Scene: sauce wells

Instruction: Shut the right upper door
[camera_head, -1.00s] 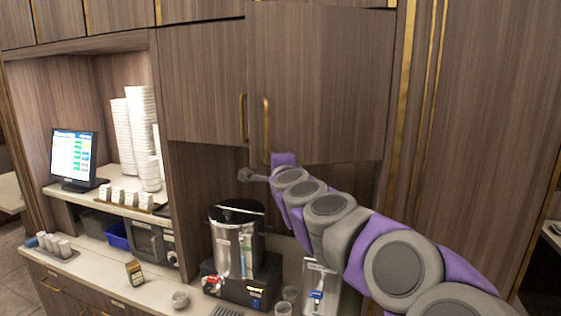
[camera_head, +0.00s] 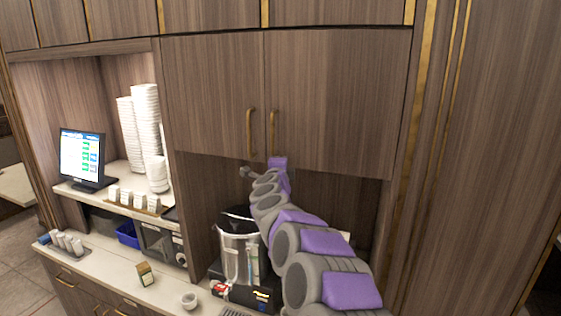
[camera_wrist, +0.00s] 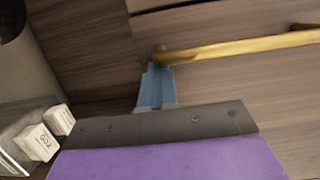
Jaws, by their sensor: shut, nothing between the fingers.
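The right upper door (camera_head: 340,100) is a brown wood-grain panel with a vertical gold handle (camera_head: 272,132) near its left edge. It looks flush with the left upper door (camera_head: 210,95), with a thin seam between them. My gripper (camera_head: 246,171) is at the lower edge of the doors, just below the two handles, and looks shut and empty. In the wrist view the blue fingers (camera_wrist: 154,82) are together by the end of a gold handle (camera_wrist: 235,47); I cannot tell whether they touch it. My arm hides part of the space under the right door.
A metal urn (camera_head: 238,250) stands on the counter below, close to my arm. To the left are a screen (camera_head: 81,156), stacked white cups (camera_head: 146,120) and a small white cup (camera_head: 189,300). A tall wood panel (camera_head: 490,160) stands at the right.

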